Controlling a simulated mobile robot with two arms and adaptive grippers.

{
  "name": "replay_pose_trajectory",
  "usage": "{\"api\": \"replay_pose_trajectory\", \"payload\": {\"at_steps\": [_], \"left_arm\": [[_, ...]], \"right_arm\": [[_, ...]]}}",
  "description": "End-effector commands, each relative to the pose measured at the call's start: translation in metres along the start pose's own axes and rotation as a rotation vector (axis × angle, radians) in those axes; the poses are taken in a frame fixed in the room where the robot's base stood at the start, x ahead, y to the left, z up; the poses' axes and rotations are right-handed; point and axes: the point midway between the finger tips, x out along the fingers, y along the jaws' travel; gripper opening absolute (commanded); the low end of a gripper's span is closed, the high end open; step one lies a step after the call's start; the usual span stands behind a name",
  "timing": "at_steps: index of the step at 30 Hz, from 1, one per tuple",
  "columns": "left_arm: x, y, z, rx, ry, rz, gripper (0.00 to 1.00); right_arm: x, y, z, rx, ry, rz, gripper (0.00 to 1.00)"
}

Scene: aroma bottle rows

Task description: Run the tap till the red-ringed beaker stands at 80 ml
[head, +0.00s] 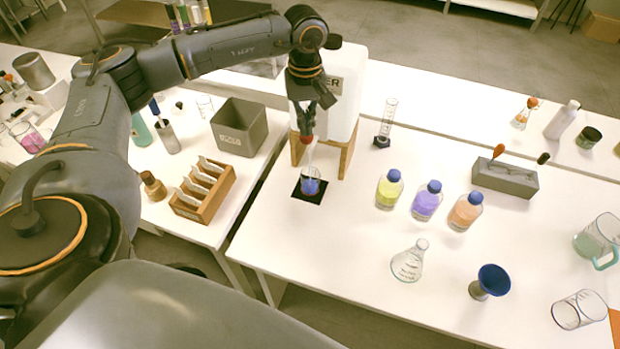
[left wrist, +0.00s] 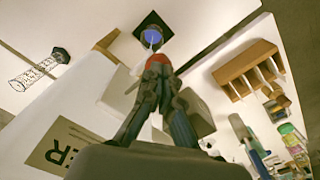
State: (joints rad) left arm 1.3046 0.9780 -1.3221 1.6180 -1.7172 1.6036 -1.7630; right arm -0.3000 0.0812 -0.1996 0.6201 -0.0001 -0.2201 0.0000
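The beaker (head: 311,184) stands upright on a black mat (head: 307,198) under the tap, with blue liquid in it. A reddish tint shows on it, but the ring and the ml marks are too small to read. The white tank (head: 342,112) rests on a wooden stand above. My left gripper (head: 307,129) points down at the red tap (head: 308,139), its fingers closed together on it. A pale stream runs from the tap into the beaker. The left wrist view shows the red tap (left wrist: 157,60) at the fingertips and the blue liquid (left wrist: 153,37) beyond. My right gripper is not in view.
Yellow (head: 389,190), purple (head: 426,201) and orange (head: 465,212) bottles stand right of the beaker. A conical flask (head: 408,264) and blue funnel (head: 490,283) are nearer. A measuring cylinder (head: 387,122) stands beside the tank. A grey bin (head: 239,128) and wooden rack (head: 203,190) are left.

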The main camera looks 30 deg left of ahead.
Motion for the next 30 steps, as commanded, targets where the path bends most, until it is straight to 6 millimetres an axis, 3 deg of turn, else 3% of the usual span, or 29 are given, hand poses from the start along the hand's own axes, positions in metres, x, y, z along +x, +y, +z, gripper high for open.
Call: {"api": "replay_pose_trajectory", "payload": {"at_steps": [30], "left_arm": [[0.015,0.0,0.0,0.0,0.0,0.0,0.0]], "right_arm": [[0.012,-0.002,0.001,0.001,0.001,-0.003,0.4]]}}
